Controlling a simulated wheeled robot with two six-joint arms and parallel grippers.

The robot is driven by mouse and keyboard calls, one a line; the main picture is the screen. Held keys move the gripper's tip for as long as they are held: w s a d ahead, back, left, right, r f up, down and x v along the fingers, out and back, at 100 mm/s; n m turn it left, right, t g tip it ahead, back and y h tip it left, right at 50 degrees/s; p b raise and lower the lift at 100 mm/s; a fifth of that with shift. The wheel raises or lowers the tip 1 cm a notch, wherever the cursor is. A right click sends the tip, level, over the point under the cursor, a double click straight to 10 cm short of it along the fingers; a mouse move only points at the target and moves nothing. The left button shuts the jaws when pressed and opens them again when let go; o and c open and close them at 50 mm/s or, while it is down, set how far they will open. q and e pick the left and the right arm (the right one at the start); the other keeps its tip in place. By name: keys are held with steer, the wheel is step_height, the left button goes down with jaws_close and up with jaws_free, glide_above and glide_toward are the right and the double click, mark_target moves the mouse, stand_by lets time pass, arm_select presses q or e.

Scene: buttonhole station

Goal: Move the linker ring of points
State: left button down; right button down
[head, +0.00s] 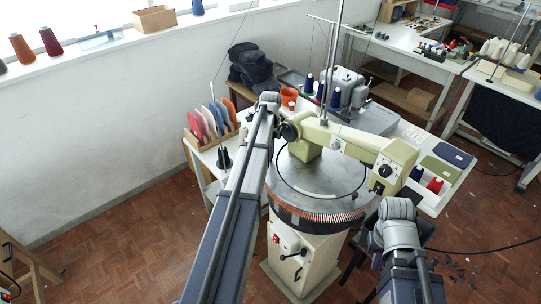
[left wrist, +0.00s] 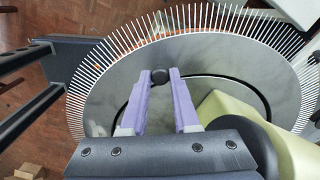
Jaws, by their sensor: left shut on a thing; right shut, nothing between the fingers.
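The linker's ring of points (head: 318,217) runs around the edge of the grey round plate (head: 325,185) on the cream machine. In the left wrist view the pale points (left wrist: 105,52) stand out around the plate's rim. My left gripper (left wrist: 160,84) reaches over the plate and is shut on a small black knob (left wrist: 160,76), with one purple finger on each side of it. In the head view my left arm hides these fingers and the knob.
The machine's green arm (head: 345,142) crosses above the plate, close to the right of my left gripper. A side table with coloured cards (head: 212,122) stands to the left and one with cones (head: 434,185) to the right.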

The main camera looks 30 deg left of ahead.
arm_select(q)
steer(key=shift+w, duration=0.1)
stand_by(0.3)
steer(key=c, duration=0.7)
jaws_free()
steer(key=shift+o, duration=0.2)
steer(key=shift+r, duration=0.1)
step_height(320, 180, up, 8)
steer(key=p, duration=0.8)
steer(key=shift+f, duration=0.2)
